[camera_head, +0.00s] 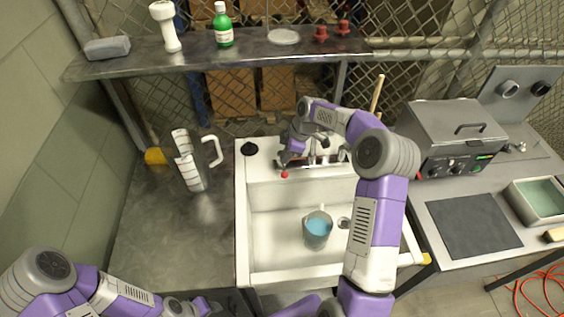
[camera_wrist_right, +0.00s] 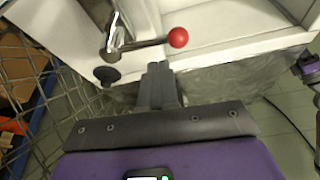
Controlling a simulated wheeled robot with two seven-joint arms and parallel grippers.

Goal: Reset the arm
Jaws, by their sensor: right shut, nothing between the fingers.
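My right arm reaches over the white sink (camera_head: 242,225), and its gripper (camera_head: 284,160) is at the sink's back left, by the faucet and a red-knobbed lever. In the right wrist view the gripper's two fingers (camera_wrist_right: 158,72) are together with nothing between them. The red knob (camera_wrist_right: 178,38) and its metal lever lie just beyond the fingertips, apart from them in that picture. The red knob also shows in the head view (camera_head: 284,175). My left arm lies low at the left bottom edge, and its fingers cannot be made out.
A clear pitcher (camera_head: 317,240) with blue contents stands in the sink. A white-marked jug (camera_head: 190,165) stands on the left counter. A shelf (camera_head: 130,64) above holds a green bottle (camera_head: 223,25) and other items. A grey lidded appliance (camera_head: 450,125) stands at right.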

